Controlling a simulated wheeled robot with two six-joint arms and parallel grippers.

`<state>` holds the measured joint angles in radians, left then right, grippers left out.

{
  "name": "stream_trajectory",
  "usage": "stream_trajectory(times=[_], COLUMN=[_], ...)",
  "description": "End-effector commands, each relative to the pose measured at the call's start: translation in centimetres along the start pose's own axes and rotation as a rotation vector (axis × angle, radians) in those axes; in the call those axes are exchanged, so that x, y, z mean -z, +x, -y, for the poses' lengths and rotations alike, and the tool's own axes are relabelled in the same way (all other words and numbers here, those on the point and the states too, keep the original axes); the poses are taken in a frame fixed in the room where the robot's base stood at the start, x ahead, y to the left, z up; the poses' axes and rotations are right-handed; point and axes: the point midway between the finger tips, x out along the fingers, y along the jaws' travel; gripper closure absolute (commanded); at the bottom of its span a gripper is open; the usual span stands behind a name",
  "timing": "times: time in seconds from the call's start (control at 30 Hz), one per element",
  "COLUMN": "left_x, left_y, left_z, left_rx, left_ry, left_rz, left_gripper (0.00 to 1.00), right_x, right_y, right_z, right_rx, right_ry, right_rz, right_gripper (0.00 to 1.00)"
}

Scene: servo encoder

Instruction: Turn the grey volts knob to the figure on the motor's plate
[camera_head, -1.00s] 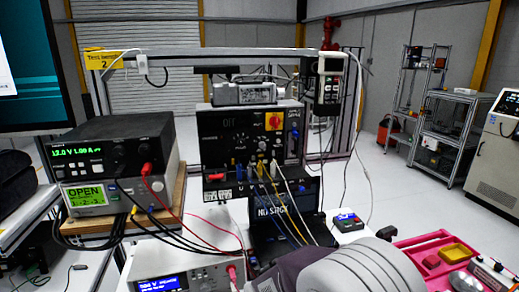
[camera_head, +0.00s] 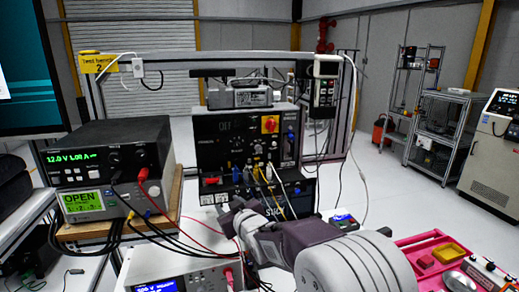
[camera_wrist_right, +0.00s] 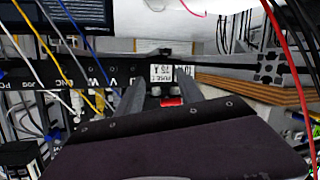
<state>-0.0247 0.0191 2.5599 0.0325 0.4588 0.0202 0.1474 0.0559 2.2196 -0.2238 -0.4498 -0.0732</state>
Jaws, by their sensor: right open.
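The black power supply (camera_head: 120,148) stands at the left in the head view. Its green display reads about 12.0 V 1.00 A, and dark knobs (camera_head: 115,157) show on its front. A black test panel (camera_head: 235,140) stands in the middle with a red switch on yellow. I cannot tell which knob is the grey volts knob. I cannot make out the motor's plate. My right gripper (camera_head: 228,214) is open in front of the panel's lower part. In the right wrist view its fingers (camera_wrist_right: 166,100) are spread below an upside-down fuse label (camera_wrist_right: 161,73). My left gripper is out of view.
Red, black, yellow, blue and white cables (camera_head: 205,225) cross the space around my right gripper. A white instrument with a blue display (camera_head: 165,272) stands at the front. A pink tray (camera_head: 425,244) lies at the right. A metal frame (camera_head: 210,57) spans the bench.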

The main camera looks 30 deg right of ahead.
Motion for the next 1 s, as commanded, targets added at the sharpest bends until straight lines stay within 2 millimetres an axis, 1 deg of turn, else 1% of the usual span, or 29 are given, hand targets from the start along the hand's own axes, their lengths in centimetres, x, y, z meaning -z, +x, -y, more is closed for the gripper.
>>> stream_trajectory(times=[0.03, 0.07, 0.1, 0.13, 0.17, 0.2, 0.3, 0.43, 0.53, 0.67, 0.8, 0.9, 1.0], left_x=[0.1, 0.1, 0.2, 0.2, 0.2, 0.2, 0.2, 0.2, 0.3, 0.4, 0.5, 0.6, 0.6], left_y=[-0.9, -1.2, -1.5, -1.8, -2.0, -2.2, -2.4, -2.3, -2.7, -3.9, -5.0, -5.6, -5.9], left_z=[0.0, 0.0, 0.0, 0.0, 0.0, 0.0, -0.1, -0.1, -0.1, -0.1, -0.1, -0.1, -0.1], left_rx=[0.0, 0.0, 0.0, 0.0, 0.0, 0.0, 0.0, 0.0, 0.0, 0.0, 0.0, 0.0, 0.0], left_ry=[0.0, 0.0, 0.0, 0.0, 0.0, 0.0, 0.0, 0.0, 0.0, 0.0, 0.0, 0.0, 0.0], left_rz=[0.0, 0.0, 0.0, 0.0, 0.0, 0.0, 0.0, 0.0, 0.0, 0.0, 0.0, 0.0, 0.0], left_gripper=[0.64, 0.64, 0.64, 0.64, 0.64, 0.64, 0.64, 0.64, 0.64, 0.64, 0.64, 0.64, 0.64], right_x=[3.7, 5.6, 7.4, 8.3, 8.7, 8.6, 7.6, 7.4, 7.7, 8.3, 8.9, 9.1, 9.2], right_y=[0.0, -0.1, -0.5, -0.7, -1.0, -1.2, -1.8, -1.9, -1.2, 1.2, 4.0, 5.5, 6.3], right_z=[-3.2, -5.1, -7.5, -9.2, -10.9, -12.6, -15.0, -15.3, -15.5, -16.2, -16.9, -17.3, -17.5], right_rx=[-0.055, -0.087, -0.129, -0.16, -0.19, -0.222, -0.266, -0.274, -0.272, -0.271, -0.27, -0.271, -0.272], right_ry=[-0.021, -0.036, -0.053, -0.062, -0.066, -0.064, -0.054, -0.052, -0.051, -0.05, -0.05, -0.051, -0.051], right_rz=[-0.096, -0.149, -0.2, -0.223, -0.227, -0.22, -0.199, -0.195, -0.194, -0.192, -0.192, -0.193, -0.193], right_gripper=[0.56, 0.56, 0.56, 0.56, 0.56, 0.56, 0.56, 0.56, 0.56, 0.56, 0.56, 0.56, 0.56])
